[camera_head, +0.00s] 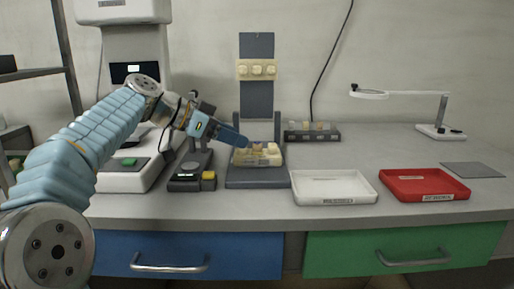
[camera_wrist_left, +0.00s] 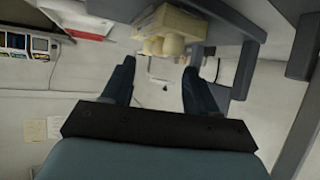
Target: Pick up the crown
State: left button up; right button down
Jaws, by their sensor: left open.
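No single piece is clearly marked out as the crown. A cream block (camera_head: 270,160) with small cream and brownish tooth-like pieces sits on the dark base of a grey stand (camera_head: 256,100). My left gripper (camera_head: 243,142) reaches in from the left with its tips at this block's upper left edge, partly covering it; contact cannot be told. In the left wrist view, my open left fingers (camera_wrist_left: 160,88) have an empty gap between them. A cream block (camera_wrist_left: 185,22) with rounded cream pieces (camera_wrist_left: 165,45) appears beyond them at the top. My right gripper is not in view.
A second cream block (camera_head: 257,69) with rounded pieces hangs higher on the stand. A small dark rack (camera_head: 312,136) stands behind. A white tray (camera_head: 334,199) and red tray (camera_head: 425,197) lie to the right. A small dark device (camera_head: 191,184) stands to the left, beneath my arm.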

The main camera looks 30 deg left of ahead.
aim_at(256, 143)
pick_arm(q)
jog(key=x, duration=0.5)
jog(key=shift+w+d, duration=0.2)
jog(key=shift+w, duration=0.1)
jog(key=c, duration=1.1)
